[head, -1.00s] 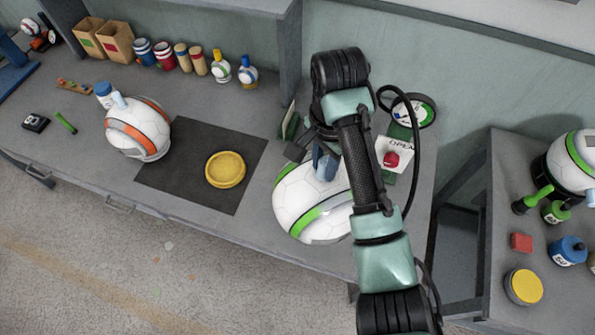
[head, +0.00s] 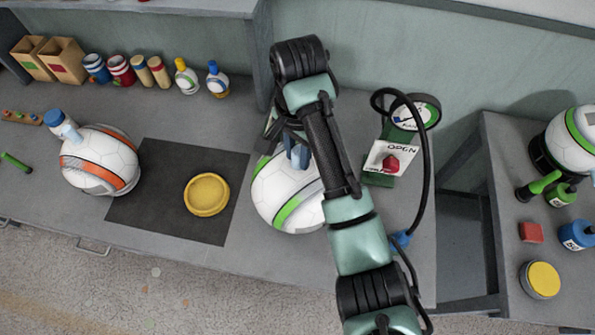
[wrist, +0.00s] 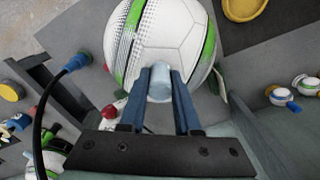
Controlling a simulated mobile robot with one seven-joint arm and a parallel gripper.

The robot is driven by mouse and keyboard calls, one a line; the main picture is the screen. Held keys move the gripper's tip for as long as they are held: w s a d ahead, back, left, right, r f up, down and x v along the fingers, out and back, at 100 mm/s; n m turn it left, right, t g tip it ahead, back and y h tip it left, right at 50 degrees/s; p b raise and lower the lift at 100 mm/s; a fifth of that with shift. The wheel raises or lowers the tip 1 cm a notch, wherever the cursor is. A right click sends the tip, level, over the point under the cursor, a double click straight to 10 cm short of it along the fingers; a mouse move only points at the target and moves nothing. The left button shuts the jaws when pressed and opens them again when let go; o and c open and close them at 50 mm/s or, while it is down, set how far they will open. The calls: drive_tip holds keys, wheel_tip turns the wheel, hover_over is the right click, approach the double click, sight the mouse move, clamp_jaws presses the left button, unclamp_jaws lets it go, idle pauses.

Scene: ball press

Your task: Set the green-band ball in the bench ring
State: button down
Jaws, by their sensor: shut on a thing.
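The green-band ball (head: 275,195) is white with green bands, right of the dark mat in the head view. My gripper (head: 298,155) is above it, its blue fingers shut on a light-blue stub (wrist: 159,84) on the ball. The ball also fills the upper middle of the wrist view (wrist: 172,40). My arm hides the ball's right side. I cannot tell whether the ball touches the bench. A round yellow ring (head: 207,209) lies on the dark mat, left of and apart from the ball; it shows at the wrist view's top edge (wrist: 243,12).
An orange-band ball (head: 90,160) sits left of the dark mat (head: 140,210). A green stand with an OPEN card (head: 395,158) is right of my arm. Bottles and tins (head: 122,70) line the back. Another green-band ball (head: 575,140) rests on the right-hand table.

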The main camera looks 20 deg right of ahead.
sight(298, 168)
drive_tip(key=shift+w+f, duration=0.1)
drive_tip(key=shift+f, duration=2.4)
drive_tip(key=shift+f, duration=0.25)
drive_tip(key=c, duration=0.6)
unclamp_jaws()
wheel_tip(298, 168, up, 12)
drive_tip(key=p, duration=0.6)
drive_tip(key=shift+r+p, duration=0.25)
drive_tip(key=shift+p, duration=0.05)
